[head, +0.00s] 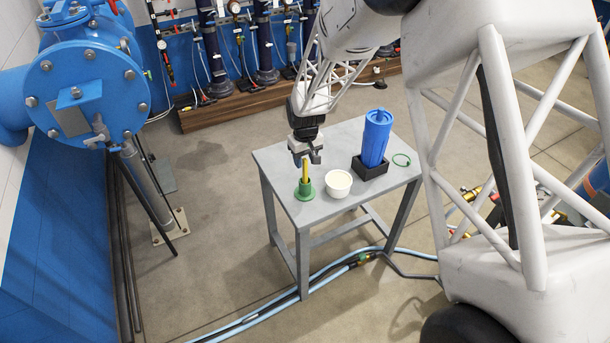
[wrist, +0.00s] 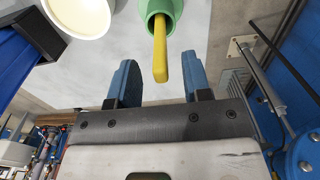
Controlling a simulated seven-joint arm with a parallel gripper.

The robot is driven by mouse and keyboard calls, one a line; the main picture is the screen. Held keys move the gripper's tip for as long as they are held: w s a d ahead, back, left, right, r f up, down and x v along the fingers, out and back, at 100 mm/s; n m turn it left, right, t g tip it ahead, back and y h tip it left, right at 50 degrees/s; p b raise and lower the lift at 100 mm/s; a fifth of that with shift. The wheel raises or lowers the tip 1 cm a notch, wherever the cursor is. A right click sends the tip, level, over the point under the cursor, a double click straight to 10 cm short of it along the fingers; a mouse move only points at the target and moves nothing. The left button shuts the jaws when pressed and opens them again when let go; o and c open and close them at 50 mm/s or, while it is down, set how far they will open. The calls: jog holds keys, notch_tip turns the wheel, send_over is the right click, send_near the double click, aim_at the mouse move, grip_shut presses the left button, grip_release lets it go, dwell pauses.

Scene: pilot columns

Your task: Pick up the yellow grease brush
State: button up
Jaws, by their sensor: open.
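The yellow grease brush (head: 305,171) stands upright in a green holder (head: 304,190) on the left part of a small grey table. Only its yellow handle shows; its lower end is hidden inside the holder. In the wrist view the yellow handle (wrist: 160,52) rises from the green holder (wrist: 160,10) and points toward the space between my fingers. My gripper (head: 307,160) is just above the handle's top in the head view. In the wrist view my gripper (wrist: 162,80) is open and empty, with a blue finger on each side. I cannot tell whether the handle's tip is between them.
A white bowl (head: 338,184) stands right beside the holder; it also shows in the wrist view (wrist: 80,14).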

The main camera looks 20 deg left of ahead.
aim_at(305, 176)
jog(key=shift+f, duration=1.6)
jog(key=shift+c, duration=0.3)
grip_shut()
